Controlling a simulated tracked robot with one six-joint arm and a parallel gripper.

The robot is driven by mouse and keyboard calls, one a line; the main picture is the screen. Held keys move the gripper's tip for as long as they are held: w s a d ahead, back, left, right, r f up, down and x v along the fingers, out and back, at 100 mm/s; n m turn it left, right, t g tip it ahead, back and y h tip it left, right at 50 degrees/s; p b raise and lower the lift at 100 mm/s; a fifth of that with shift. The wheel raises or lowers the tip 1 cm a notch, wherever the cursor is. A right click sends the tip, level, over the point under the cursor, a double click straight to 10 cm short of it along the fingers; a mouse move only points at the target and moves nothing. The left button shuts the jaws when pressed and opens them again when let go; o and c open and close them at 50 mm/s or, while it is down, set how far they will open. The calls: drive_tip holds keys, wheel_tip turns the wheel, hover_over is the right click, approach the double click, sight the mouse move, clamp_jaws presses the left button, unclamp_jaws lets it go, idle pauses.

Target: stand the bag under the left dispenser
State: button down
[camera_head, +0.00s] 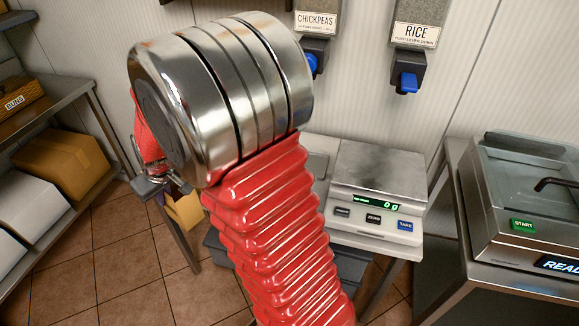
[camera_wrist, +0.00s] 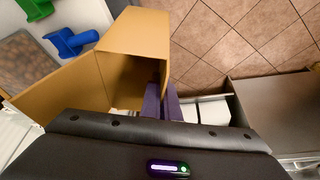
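A brown paper bag (camera_wrist: 133,34) stands open in the wrist view, its inside partly in shadow. My gripper (camera_wrist: 161,103) has its two dark fingers close together at the bag's right wall and appears shut on it. In the head view, part of the bag (camera_head: 186,211) shows low behind my arm, beside my gripper (camera_head: 160,185). Two dispensers hang on the wall: the left of these is labelled CHICKPEAS (camera_head: 317,20), the right RICE (camera_head: 415,35). My arm partly covers the chickpeas spout. Blue (camera_wrist: 71,41) and green (camera_wrist: 36,8) spouts show in the wrist view.
A scale (camera_head: 376,190) reading 0 g sits on a stand below the dispensers. A machine with a START button (camera_head: 522,224) stands at the right. Shelves with a cardboard box (camera_head: 62,160) and a white box (camera_head: 30,205) are at the left. Tiled floor (camera_head: 125,245) is open between.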

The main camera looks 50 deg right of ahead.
drive_tip(key=s+d+n, duration=0.1)
drive_tip(key=s+d, duration=0.4)
drive_tip(key=d, duration=0.6)
drive_tip(key=s+d+f+n+y, duration=0.1)
drive_tip(key=s+d, duration=0.5)
drive_tip(key=d, duration=0.5)
drive_tip(key=s+d+f+n, duration=0.1)
drive_tip(key=s+d+n, duration=0.1)
drive_tip(key=s+d, duration=0.4)
drive_tip(key=d, duration=0.5)
drive_tip(key=shift+s+f+y, duration=0.15)
drive_tip(key=shift+s+y, duration=0.1)
drive_tip(key=shift+y, duration=0.05)
drive_tip(key=shift+w+d, duration=0.1)
drive_tip(key=w+d+f, duration=0.2)
drive_tip(key=w+d, duration=0.2)
drive_tip(key=d, duration=0.6)
drive_tip(key=shift+w+d+f+g, duration=0.3)
drive_tip(key=shift+w+d+f, duration=0.05)
drive_tip(key=shift+d, duration=0.05)
drive_tip(key=shift+f, duration=0.35)
drive_tip(key=c, duration=2.5)
unclamp_jaws()
